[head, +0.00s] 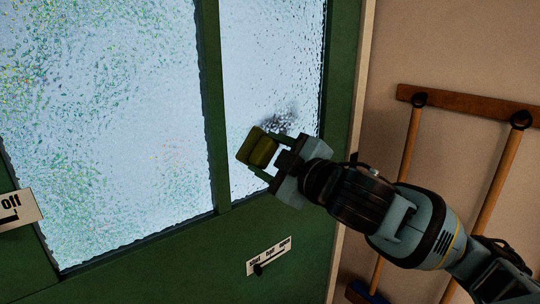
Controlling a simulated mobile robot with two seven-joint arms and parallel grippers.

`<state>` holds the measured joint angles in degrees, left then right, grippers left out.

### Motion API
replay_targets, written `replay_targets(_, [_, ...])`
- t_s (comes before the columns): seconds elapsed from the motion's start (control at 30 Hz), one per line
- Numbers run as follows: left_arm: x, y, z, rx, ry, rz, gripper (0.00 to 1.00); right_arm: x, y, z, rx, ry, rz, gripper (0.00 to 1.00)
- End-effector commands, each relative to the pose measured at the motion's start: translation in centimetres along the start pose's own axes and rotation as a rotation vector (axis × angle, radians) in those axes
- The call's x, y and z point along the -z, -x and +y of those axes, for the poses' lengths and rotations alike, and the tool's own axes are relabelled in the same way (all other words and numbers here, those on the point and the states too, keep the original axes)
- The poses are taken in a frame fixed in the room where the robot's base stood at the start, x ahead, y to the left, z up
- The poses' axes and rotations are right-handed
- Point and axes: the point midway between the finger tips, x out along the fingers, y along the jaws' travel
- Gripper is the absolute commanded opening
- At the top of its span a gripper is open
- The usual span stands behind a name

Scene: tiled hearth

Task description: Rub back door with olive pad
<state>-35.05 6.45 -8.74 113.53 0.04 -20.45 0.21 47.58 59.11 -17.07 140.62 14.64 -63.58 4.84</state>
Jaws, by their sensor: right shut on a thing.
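The back door (230,245) is green with frosted glass panes and fills the left and middle of the head view. A dark smudge (280,121) shows on its right pane. My right gripper (268,155) is shut on the olive pad (252,148) and holds it in front of the right pane, just below and left of the smudge. I cannot tell whether the pad touches the glass. The gripper and arm hide the pane's lower right part. My left gripper is not in view.
A small labelled plate with a dark lever (268,256) is on the door's lower rail. Another plate (18,209) marked "off" is at the left edge. A wooden rack (470,108) with hanging long handles is on the wall at right.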

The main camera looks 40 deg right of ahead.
Motion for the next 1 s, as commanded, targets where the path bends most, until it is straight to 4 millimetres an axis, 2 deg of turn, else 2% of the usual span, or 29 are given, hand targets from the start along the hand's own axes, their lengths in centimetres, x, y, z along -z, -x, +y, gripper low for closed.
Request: replay_targets(1.0, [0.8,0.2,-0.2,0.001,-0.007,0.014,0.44,0.1,-1.7,0.1,-0.001,-0.001,0.001,0.36])
